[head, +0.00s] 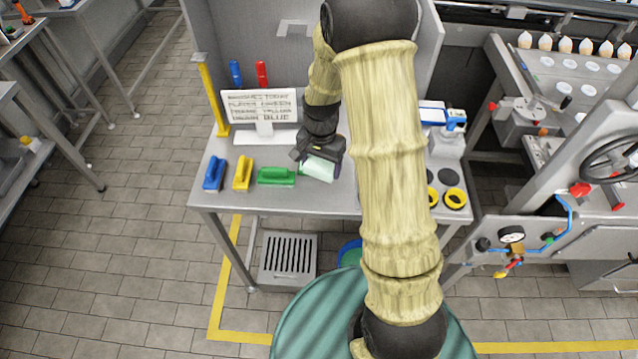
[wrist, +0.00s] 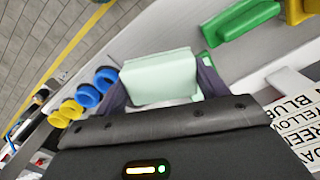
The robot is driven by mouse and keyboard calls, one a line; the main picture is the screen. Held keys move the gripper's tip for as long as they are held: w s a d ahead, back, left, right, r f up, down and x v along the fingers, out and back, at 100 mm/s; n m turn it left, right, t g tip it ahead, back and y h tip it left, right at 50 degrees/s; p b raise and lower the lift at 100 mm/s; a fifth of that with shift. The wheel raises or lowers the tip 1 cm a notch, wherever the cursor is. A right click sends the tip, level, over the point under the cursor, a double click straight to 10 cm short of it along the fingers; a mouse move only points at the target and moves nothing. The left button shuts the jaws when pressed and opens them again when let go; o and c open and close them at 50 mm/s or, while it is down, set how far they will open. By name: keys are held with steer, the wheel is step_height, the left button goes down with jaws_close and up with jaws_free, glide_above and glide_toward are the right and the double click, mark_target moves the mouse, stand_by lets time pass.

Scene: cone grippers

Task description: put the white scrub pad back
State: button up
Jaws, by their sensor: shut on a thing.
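The scrub pad (head: 319,168) is a pale, mint-white block on the workbench's middle in the head view. My gripper (head: 318,160) is shut on it, and it fills the space between the two dark fingers in the wrist view (wrist: 160,78). The pad is low over the bench top; I cannot tell whether it touches. A green scrub brush (head: 276,177) lies just left of it, also showing in the wrist view (wrist: 233,22). A thin green edge (wrist: 207,60) shows beside one finger, partly hidden.
A yellow brush (head: 243,173) and a blue brush (head: 213,174) lie further left. A sign (head: 262,108) naming colours stands behind them. My arm hides the middle right.

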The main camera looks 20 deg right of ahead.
steer(key=shift+w, duration=0.15)
steer(key=shift+s+d, duration=0.15)
steer(key=shift+s, duration=0.2)
steer(key=shift+s+f, duration=0.15)
steer(key=shift+f, duration=0.1)
steer(key=p, duration=0.1)
glide_above(322, 194)
step_height(322, 194, down, 5)
steer(key=shift+f, duration=0.15)
steer(key=shift+f, duration=0.15)
steer(key=shift+f+p, duration=0.65)
steer(key=shift+f, duration=1.3)
